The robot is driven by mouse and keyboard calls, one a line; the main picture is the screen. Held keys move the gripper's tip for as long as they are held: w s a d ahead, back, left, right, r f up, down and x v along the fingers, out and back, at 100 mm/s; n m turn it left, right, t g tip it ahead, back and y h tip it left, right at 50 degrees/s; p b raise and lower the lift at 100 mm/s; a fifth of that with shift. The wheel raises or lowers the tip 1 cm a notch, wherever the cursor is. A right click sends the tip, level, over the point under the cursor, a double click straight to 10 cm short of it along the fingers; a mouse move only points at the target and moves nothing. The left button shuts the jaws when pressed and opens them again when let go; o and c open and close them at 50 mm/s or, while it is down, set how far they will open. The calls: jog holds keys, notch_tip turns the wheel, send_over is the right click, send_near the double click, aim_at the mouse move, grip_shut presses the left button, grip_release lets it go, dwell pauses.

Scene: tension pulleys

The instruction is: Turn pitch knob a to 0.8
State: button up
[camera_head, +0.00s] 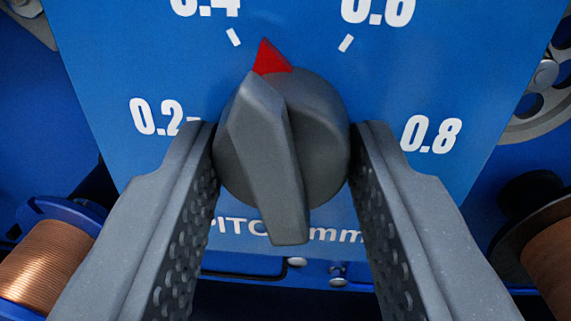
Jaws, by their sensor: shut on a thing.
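The pitch knob (270,165) is a dark grey round dial with a raised grip bar, on a blue panel (110,60). Its red pointer (269,58) points up and slightly left, between the 0.4 and 0.6 tick marks and nearer the 0.4 tick (233,37). The 0.8 mark (432,135) is to the right of the knob. My gripper (282,150) is shut on the knob, with one ridged finger against its left side and one against its right. The label below it is partly hidden; "PITC" and "mm" show, but no knob letter.
A copper-coloured spool (45,262) is at the lower left, and another (550,255) at the lower right. A grey pulley wheel (545,80) is at the right edge. Small bolts (297,262) show below the panel.

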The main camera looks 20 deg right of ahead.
jog(key=m, duration=0.2)
jog(key=a+m+p, duration=0.1)
jog(key=m, duration=0.2)
jog(key=shift+f+m, duration=0.1)
jog(key=shift+m, duration=0.2)
jog(key=m+p, duration=0.1)
jog(key=m, duration=0.4)
jog(key=shift+m+h, duration=0.4)
jog(key=m+h+p, duration=0.1)
jog(key=m+p, duration=0.1)
jog(key=m, duration=0.8)
jog(key=shift+d+f+m, duration=0.1)
jog(key=shift+m, duration=0.2)
jog(key=o, duration=1)
